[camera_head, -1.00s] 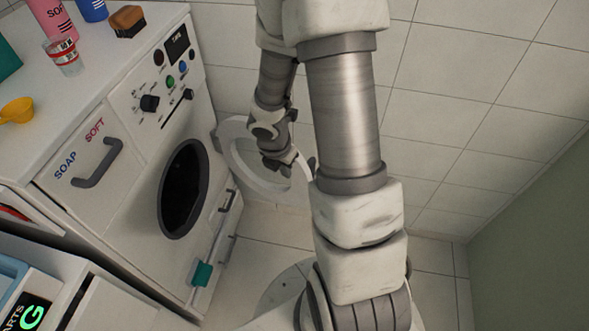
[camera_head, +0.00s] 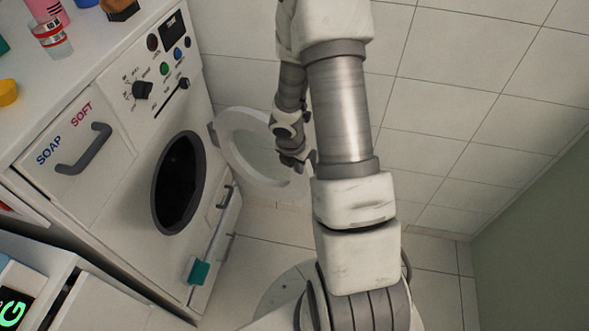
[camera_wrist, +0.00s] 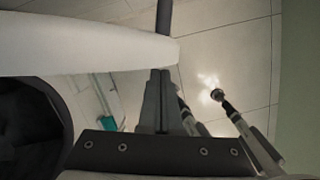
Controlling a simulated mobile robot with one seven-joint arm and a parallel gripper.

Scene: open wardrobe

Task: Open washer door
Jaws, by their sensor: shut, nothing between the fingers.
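The white washer (camera_head: 128,188) stands at left in the head view. Its round dark drum opening (camera_head: 178,185) is uncovered. The round washer door (camera_head: 238,158), a white ring with a clear middle, stands swung out to the right of the opening. My gripper (camera_head: 297,164) is shut and empty near the door's outer right part; I cannot tell whether it touches. In the wrist view, the shut fingers (camera_wrist: 158,92) lie by the end of the white door rim (camera_wrist: 75,48). A dark bar (camera_wrist: 164,17), perhaps the door handle, shows beyond them. The drum opening (camera_wrist: 28,125) is at lower left.
A soap drawer with a grey handle (camera_head: 84,150) and a control panel (camera_head: 160,75) are on the washer front. Bottles and a glass jar (camera_head: 54,40) stand on top. A teal tab (camera_head: 199,272) sits low. Tiled floor and wall are clear at right.

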